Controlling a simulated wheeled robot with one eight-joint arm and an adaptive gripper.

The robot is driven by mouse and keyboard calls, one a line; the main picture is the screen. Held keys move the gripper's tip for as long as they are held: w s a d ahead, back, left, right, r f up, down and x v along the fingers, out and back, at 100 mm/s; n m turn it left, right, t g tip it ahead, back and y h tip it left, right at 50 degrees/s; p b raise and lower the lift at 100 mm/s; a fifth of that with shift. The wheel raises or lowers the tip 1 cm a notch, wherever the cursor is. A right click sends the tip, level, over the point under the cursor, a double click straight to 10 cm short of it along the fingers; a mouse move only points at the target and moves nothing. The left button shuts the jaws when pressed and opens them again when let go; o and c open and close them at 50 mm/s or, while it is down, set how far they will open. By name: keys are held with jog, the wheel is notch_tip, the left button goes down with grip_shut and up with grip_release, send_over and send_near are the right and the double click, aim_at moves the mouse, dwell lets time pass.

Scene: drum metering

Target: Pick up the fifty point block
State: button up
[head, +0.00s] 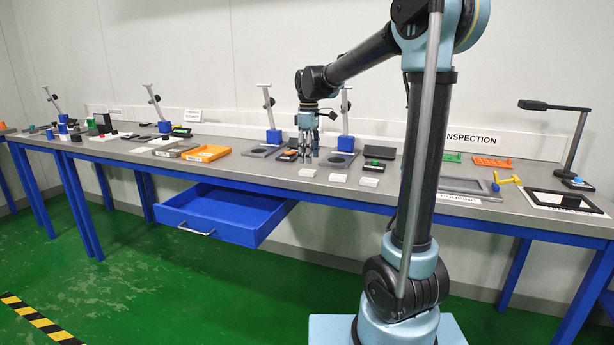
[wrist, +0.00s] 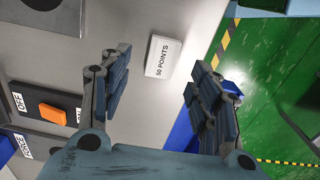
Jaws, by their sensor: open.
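The fifty point block (wrist: 161,57) is a small white block with "50 POINTS" printed on its top. It lies flat on the grey bench top near the front edge. My gripper (wrist: 158,68) is open and empty, with one finger on each side of the block in the wrist view; I cannot tell how high it is above the block. In the head view my gripper (head: 308,155) points down over the bench, just behind the leftmost of several small white blocks (head: 307,172). The labels there are too small to read.
An orange switch (wrist: 57,114) marked ON and OFF sits left of my gripper in the wrist view. Blue-based stands (head: 273,136) are behind my gripper. An open blue drawer (head: 225,212) juts out below the bench. An orange tray (head: 206,153) lies further left.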

aim_at(308, 171)
jog(key=shift+a+f, duration=0.2)
jog(key=shift+f, duration=2.4)
jog(key=shift+c, duration=0.3)
jog(key=c, duration=0.9)
